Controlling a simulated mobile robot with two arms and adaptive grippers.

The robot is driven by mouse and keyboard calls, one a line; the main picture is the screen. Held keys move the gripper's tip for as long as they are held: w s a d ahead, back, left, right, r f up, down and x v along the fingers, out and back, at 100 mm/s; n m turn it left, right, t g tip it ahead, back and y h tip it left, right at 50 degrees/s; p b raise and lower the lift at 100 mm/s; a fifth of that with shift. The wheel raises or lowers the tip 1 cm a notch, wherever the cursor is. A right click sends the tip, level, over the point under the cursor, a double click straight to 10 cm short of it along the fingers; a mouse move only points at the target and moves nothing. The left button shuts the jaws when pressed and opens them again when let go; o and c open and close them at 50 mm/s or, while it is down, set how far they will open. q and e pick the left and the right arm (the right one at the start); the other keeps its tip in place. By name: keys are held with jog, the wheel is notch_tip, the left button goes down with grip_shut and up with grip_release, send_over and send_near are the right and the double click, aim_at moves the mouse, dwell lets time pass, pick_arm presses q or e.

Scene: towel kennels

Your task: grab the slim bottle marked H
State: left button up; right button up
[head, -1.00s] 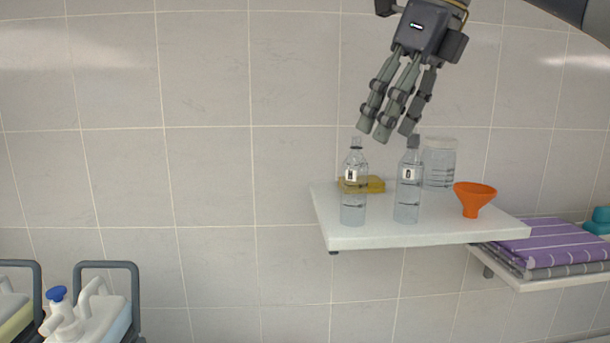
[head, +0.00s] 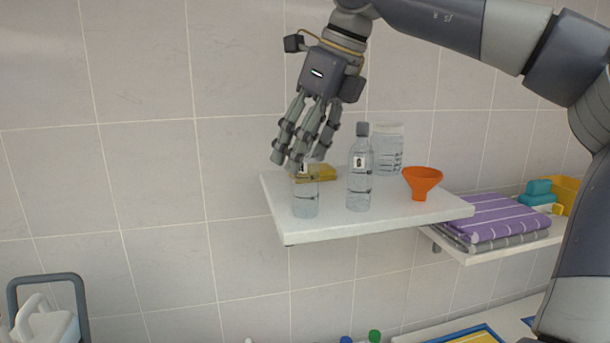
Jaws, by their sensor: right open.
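Two slim clear bottles with small black-and-white labels stand upright on the white wall shelf (head: 375,226). The left bottle (head: 306,200) has its cap and upper part hidden behind my right gripper's fingers. The right bottle (head: 359,185) has a grey cap and is fully in view. Their label letters are too small to read surely, so I cannot tell which is marked H. My right gripper (head: 298,162) is open, fingers pointing down, at the top of the left bottle in the picture. Whether it touches the bottle I cannot tell. My left gripper is not in view.
A yellow sponge-like block (head: 322,173) and a clear jar (head: 387,150) stand behind the bottles. An orange funnel (head: 422,182) is to their right. A lower shelf (head: 490,252) holds folded purple and grey towels (head: 497,220). The wall at left is clear.

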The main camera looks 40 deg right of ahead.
jog(key=shift+x, duration=1.35)
jog(key=c, duration=1.1)
jog(key=shift+r, duration=0.2)
